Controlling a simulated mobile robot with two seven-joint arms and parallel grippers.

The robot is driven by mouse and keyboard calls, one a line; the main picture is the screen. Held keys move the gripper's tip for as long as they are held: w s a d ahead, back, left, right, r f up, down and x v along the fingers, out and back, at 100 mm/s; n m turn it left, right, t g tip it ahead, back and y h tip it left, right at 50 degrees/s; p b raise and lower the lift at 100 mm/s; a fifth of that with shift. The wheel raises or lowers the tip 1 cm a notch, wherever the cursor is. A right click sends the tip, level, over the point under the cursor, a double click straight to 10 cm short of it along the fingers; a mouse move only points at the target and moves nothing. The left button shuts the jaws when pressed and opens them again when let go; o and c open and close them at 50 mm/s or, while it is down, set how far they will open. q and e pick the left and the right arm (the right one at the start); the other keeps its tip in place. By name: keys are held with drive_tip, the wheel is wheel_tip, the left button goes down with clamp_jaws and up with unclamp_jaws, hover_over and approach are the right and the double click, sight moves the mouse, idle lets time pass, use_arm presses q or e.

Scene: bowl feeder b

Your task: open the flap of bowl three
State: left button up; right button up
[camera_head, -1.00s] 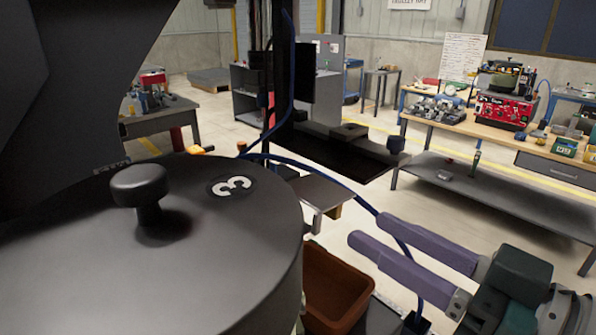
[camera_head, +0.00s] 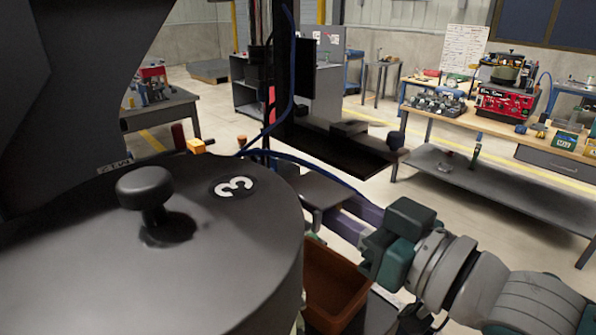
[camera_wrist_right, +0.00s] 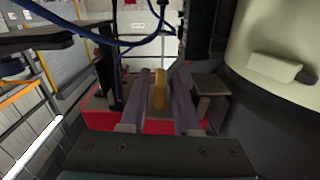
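Bowl three (camera_head: 235,230) is the large dark drum at the left, with a round knob (camera_head: 145,190) and a white "3" on its top. A small grey plate (camera_head: 322,190), which looks like the flap, juts out from its right side; a grey plate (camera_wrist_right: 210,85) also shows in the wrist view. My right gripper (camera_head: 342,214) reaches in from the right, its purple fingers partly hidden by this plate. In the wrist view the fingers (camera_wrist_right: 163,75) are apart, with a yellow-tan block (camera_wrist_right: 160,90) between them and narrow gaps visible. My left gripper is not seen.
A red-brown bin (camera_head: 335,285) sits below the plate, close under my right gripper. A dark post and shelf (camera_head: 340,145) with blue cables stand just behind. A workbench (camera_head: 470,120) is far off at the right, with open floor before it.

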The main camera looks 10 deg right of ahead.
clamp_jaws()
